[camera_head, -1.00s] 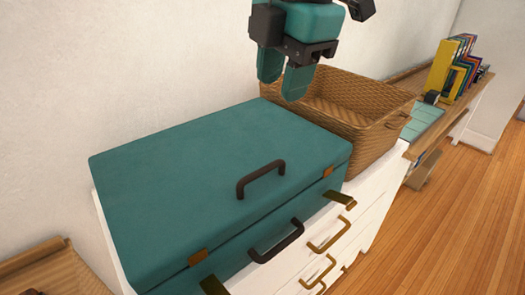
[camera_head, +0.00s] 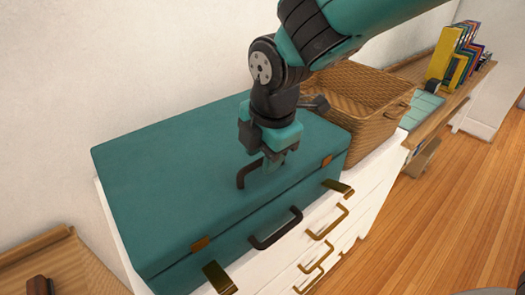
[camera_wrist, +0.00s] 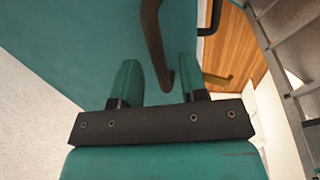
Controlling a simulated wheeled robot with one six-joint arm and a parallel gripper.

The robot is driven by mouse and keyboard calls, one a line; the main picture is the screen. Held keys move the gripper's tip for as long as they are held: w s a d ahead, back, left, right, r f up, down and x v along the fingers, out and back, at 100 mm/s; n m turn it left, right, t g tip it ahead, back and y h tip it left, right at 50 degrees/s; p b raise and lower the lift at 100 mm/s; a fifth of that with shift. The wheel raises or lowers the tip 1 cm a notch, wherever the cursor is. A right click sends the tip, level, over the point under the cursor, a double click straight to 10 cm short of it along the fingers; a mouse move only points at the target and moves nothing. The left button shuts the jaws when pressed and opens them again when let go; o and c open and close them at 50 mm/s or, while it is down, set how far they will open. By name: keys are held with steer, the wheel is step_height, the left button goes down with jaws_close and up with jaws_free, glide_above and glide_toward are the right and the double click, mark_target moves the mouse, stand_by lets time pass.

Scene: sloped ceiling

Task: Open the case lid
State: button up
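The teal case (camera_head: 160,190) lies with its lid shut on a white drawer unit. A dark handle (camera_head: 241,176) stands on the lid, and another dark handle (camera_head: 275,230) is on the case's front. My gripper (camera_head: 274,163) is low over the lid at the lid handle and hides part of it. In the wrist view, the two teal fingers of my gripper (camera_wrist: 160,80) are apart, with the dark lid handle (camera_wrist: 154,40) running between them. I see gaps on both sides of the handle. Contact with the lid cannot be told.
A wicker basket (camera_head: 360,100) stands right behind the case. The white drawer unit (camera_head: 345,235) has brass handles. Books (camera_head: 452,55) stand on a wooden shelf at the right. A wall runs behind the case. Wooden floor (camera_head: 450,200) is clear at the right.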

steer(key=shift+f, duration=0.2)
jaws_close()
steer(key=shift+r, duration=0.1)
